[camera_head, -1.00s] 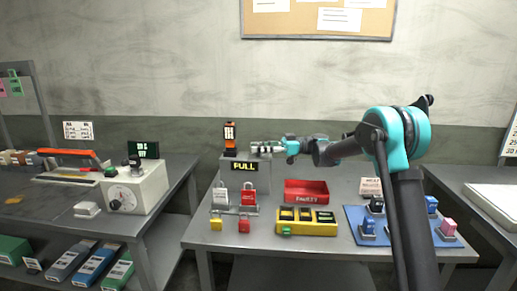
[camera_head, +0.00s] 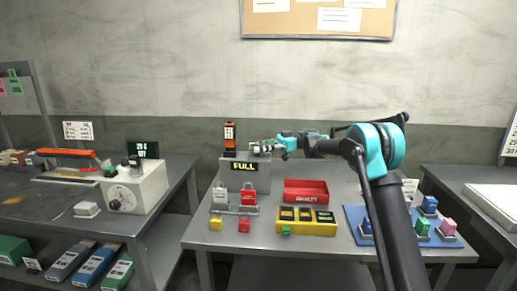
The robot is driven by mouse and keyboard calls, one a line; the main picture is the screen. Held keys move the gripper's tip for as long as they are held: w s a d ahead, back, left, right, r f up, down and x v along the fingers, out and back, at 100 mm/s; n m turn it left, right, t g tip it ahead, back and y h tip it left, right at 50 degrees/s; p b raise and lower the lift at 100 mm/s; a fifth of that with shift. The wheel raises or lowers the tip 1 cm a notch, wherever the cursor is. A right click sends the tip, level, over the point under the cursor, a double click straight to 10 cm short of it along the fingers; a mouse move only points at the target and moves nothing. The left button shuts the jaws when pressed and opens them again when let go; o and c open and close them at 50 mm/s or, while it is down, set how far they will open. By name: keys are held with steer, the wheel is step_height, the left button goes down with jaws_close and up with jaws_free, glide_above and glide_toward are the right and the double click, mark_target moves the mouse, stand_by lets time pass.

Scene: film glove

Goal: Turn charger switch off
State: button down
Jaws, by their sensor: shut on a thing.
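A grey box with a yellow "FULL" display (camera_head: 243,166), which looks like the charger, stands at the back left of the middle table. An orange and black handheld device (camera_head: 230,135) stands upright at its top left. My gripper (camera_head: 257,148) reaches in from the right and is at the box's top right corner. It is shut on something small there. The fingers hide that thing, so I cannot tell whether it is the charger switch or which way a switch is set.
In front are a red tray (camera_head: 306,186), a yellow block with dark slots (camera_head: 290,213) and a rack with padlocks (camera_head: 236,209). A blue mat (camera_head: 354,225) with small coloured blocks lies at the right, partly behind my arm. A left bench holds a dial box (camera_head: 150,184).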

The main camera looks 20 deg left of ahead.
steer(key=c, duration=1.1)
jaws_free()
steer(key=shift+c, duration=0.2)
steer(key=v, duration=0.7)
steer(key=shift+w, duration=0.15)
steer(key=shift+d, duration=0.2)
